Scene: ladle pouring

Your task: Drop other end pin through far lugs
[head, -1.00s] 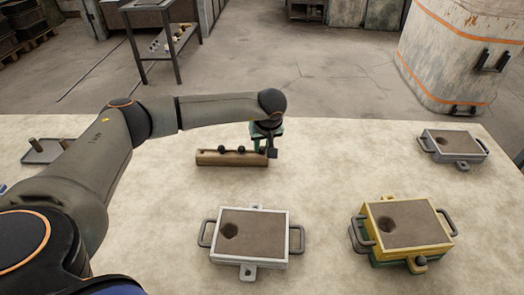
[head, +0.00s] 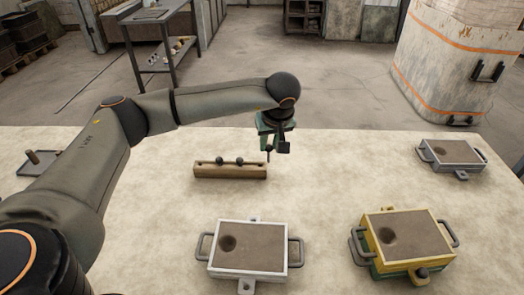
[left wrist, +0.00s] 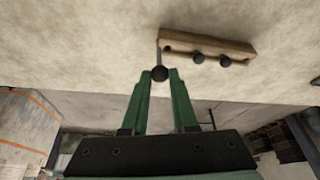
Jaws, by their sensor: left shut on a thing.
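My left gripper (head: 268,146) is shut on a pin (left wrist: 159,72) with a black ball head and a thin shank. It holds the pin upright just off the right end of the wooden rack (head: 230,173). The rack holds two more black-headed pins (head: 219,160). In the left wrist view the ball sits between the green fingertips (left wrist: 160,76). A yellow sand-filled flask (head: 410,237) rests on a green one (head: 390,270) at the right front. A black-headed pin (head: 422,273) sits at its near lug. The far lugs are mostly hidden behind the flask. My right gripper is not seen.
A white sand-filled flask (head: 248,250) stands at the front middle and a grey one (head: 452,155) at the back right. A tray with an upright peg (head: 33,158) lies at the left. The table between rack and yellow flask is clear.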

